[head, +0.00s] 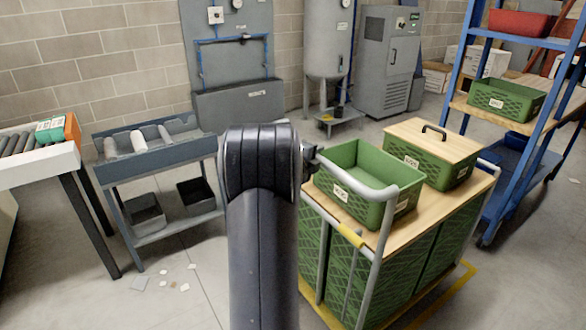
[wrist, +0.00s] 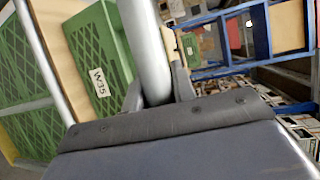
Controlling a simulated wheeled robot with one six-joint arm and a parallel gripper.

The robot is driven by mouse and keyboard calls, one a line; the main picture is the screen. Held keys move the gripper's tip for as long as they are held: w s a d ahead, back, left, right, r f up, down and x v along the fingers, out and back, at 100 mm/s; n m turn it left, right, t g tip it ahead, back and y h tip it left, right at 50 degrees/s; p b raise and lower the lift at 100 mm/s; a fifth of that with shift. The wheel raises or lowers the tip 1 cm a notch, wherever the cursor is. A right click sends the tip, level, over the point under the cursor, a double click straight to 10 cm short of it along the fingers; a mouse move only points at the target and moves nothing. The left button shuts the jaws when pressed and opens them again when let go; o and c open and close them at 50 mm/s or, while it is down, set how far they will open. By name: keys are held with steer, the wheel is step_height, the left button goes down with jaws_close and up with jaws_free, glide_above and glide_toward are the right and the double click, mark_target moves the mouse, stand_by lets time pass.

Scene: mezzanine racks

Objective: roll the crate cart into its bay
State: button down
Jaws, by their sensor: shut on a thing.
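The crate cart (head: 428,217) stands right of centre in the head view, with a wooden top, green crates below and a grey tube handle (head: 376,262) with a yellow sleeve. An open green crate (head: 358,195) and a lidded one (head: 440,175) sit on top. My gripper (head: 309,155) is largely hidden behind my arm at the cart's left side. In the wrist view my gripper (wrist: 157,92) is shut on the grey handle tube (wrist: 150,45), one finger on each side. Yellow edging (head: 466,274) shows at the cart's foot; I cannot tell whether it is bay marking.
A blue rack (head: 457,75) with crates stands close at the right. A grey trolley (head: 160,163) and a white-topped roller table (head: 40,165) stand left. Paper scraps (head: 140,283) lie on the floor. A tank (head: 325,45) and grey cabinet (head: 385,70) stand behind. Open floor shows at lower right.

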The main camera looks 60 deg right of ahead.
steer(key=s+d+p, duration=0.1)
steer(key=s+d, duration=0.6)
steer(key=d, duration=0.5)
steer(key=shift+d+r, duration=0.3)
steer(key=shift+d, duration=0.1)
steer(key=c, duration=1.4)
jaws_free()
steer(key=shift+s, duration=0.1)
steer(key=shift+c, duration=0.2)
steer(key=shift+o, duration=1.4)
steer(key=shift+a+f, duration=0.1)
steer(key=shift+f, duration=0.05)
steer(key=b+v, duration=0.2)
steer(key=v, duration=0.9)
steer(key=w+p+x, duration=0.1)
steer(key=p+x, duration=0.1)
steer(key=x, duration=0.8)
steer(key=shift+s+d, duration=0.35)
steer(key=shift+s, duration=0.05)
